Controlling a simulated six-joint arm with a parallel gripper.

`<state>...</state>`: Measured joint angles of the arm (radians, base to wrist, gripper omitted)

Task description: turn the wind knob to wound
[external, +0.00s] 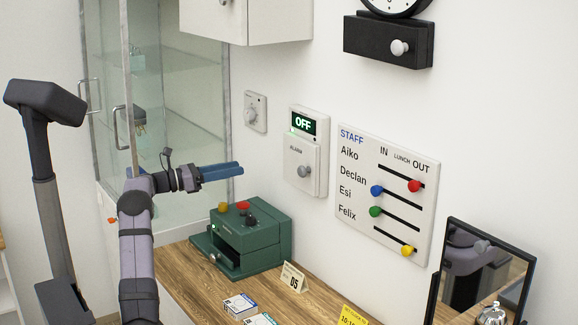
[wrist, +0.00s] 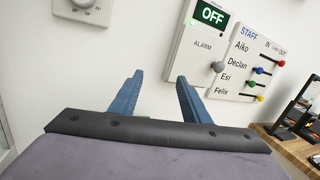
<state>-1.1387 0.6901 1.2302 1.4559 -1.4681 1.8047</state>
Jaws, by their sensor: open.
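A round pale knob (external: 399,47) sits on the black box (external: 370,38) under the wall clock (external: 396,5) at the top right of the external view. I take it for the wind knob, but no lettering is readable there. The clock and its box do not show in the wrist view. My gripper (external: 238,169) is open with nothing between its blue fingers. It is in front of the wall, left of and well below the black box. In the wrist view my gripper (wrist: 160,78) points at bare wall between the dial and the alarm panel.
The alarm panel (external: 309,140) reads OFF, with its own knob (external: 303,171). A small wall dial (external: 251,115) is left of it, the staff board (external: 384,190) right. A green box (external: 250,240) stands on the wooden counter (external: 185,280). A white cabinet (external: 280,22) hangs above.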

